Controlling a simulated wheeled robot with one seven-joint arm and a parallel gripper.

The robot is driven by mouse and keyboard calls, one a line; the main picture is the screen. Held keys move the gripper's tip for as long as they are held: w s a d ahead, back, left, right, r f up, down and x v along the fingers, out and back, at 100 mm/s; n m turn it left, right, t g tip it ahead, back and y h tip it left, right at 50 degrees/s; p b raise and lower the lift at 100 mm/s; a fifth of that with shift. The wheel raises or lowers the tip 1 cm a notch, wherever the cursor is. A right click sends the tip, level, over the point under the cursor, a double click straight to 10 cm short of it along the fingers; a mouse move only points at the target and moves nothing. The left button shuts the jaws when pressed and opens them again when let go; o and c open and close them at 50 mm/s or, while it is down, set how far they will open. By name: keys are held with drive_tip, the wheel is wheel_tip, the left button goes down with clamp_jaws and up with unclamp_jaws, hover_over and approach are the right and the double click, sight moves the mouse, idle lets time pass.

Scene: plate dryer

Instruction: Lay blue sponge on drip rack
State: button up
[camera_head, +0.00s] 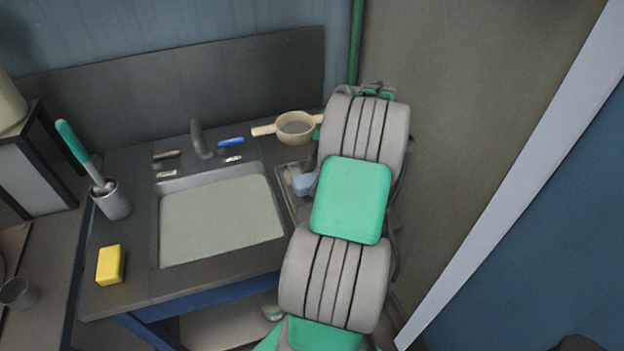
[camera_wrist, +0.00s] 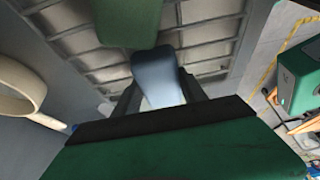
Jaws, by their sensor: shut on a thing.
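The blue sponge (camera_wrist: 157,76) is between the two dark fingers of my gripper (camera_wrist: 160,92) in the wrist view. My gripper is shut on it, and its far end sticks out past the fingers. In the head view the sponge (camera_head: 304,184) shows as a light blue patch at the left of my arm, which hides most of my gripper. The drip rack (camera_wrist: 82,42), a grey ribbed tray, lies behind the sponge in the wrist view. Its left part (camera_head: 296,208) shows right of the sink in the head view. I cannot tell whether the sponge touches it.
A green object (camera_wrist: 128,20) is at the rack in the wrist view. A cream strainer (camera_head: 295,124) lies behind the rack. The sink (camera_head: 220,220) is to the left, with a yellow sponge (camera_head: 110,265) and a brush holder (camera_head: 112,202) beyond it. A wall is close at right.

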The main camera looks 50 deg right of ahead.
drive_tip(key=o, duration=0.9)
drive_tip(key=shift+f, duration=0.2)
drive_tip(key=o, duration=0.5)
drive_tip(key=shift+r, duration=0.1)
drive_tip(key=shift+c, duration=0.2)
